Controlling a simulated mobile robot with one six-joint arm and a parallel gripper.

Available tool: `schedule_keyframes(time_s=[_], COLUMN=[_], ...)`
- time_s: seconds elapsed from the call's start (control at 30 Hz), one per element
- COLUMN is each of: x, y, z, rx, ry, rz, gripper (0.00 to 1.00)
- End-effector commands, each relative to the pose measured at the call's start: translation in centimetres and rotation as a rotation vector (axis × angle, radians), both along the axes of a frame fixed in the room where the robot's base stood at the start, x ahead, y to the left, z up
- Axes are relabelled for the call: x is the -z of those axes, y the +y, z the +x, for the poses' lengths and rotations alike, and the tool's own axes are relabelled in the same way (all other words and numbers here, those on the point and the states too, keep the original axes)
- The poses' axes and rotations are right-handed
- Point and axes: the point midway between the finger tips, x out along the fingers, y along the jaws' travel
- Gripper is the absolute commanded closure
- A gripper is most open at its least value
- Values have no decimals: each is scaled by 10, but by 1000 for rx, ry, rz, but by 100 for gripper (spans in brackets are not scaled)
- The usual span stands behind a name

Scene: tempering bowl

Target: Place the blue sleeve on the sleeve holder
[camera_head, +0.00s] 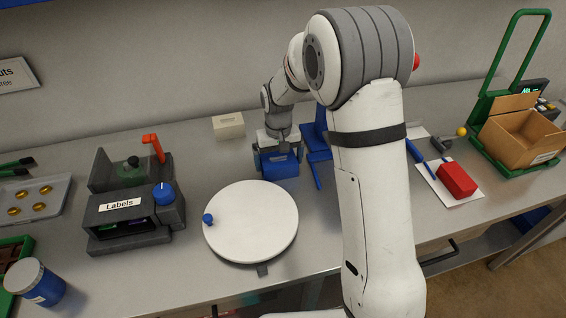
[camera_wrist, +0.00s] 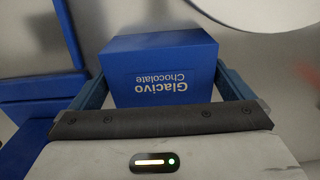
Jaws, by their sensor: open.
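The blue sleeve (camera_head: 281,165) is a box shape on the bench behind the white turntable. In the wrist view the sleeve (camera_wrist: 162,72) shows the print "Glacivo Chocolate". My gripper (camera_head: 278,157) is open, with one finger on each side of the sleeve. In the wrist view the fingers of my gripper (camera_wrist: 162,88) flank the sleeve; whether they touch it I cannot tell. A blue stand (camera_head: 318,143), which looks like the sleeve holder, is just right of the sleeve, partly hidden by my arm. Blue parts of it (camera_wrist: 38,48) show at left in the wrist view.
The white turntable (camera_head: 250,225) with a blue knob is in front of the sleeve. A label machine (camera_head: 135,205) stands at left, and a small cream box (camera_head: 228,125) behind. A red block (camera_head: 457,180) and a cardboard box (camera_head: 525,138) are at right.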

Motion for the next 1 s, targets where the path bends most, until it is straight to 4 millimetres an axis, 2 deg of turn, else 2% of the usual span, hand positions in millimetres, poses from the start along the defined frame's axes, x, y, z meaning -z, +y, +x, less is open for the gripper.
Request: schedule_keyframes(time_s=[0.13, 0.37, 0.8, 1.0], x=[14, 16, 16, 14], y=[0, 0, 0, 0], z=[0, 0, 0, 0], rx=[0, 0, 0, 0], ry=[0, -2, -1, -2], rz=[0, 0, 0, 0], gripper=[0, 0, 34, 35])
